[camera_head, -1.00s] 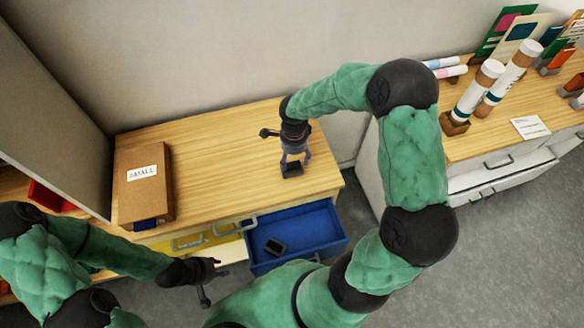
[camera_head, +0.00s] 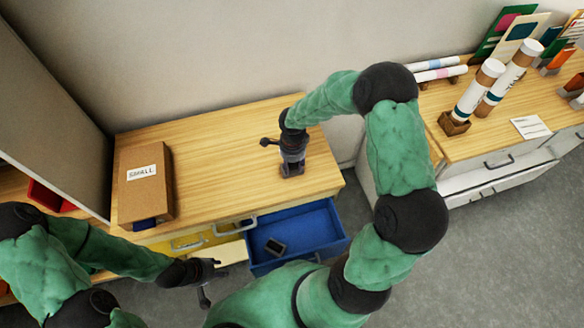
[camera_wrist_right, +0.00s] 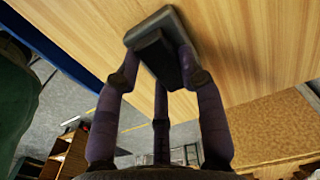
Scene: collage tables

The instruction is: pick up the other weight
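A dark weight (camera_head: 292,171) stands on the wooden tabletop near its front right part. In the right wrist view this weight (camera_wrist_right: 157,50) is a dark block with a raised top, between the fingertips. My right gripper (camera_head: 292,160) is down over it with its fingers apart on either side; firm contact cannot be made out. A second dark weight (camera_head: 275,246) lies in the open blue drawer (camera_head: 325,228). My left gripper (camera_head: 211,281) is open and empty, left of the blue drawer and in front of the yellow drawer (camera_head: 187,242).
A brown box labelled SMALL (camera_head: 146,185) lies on the tabletop (camera_head: 215,165) at left. A grey panel (camera_head: 45,110) rises beyond it. A second counter (camera_head: 490,125) at right holds white tubes (camera_head: 480,88) and a paper card (camera_head: 530,127). The middle of the tabletop is clear.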

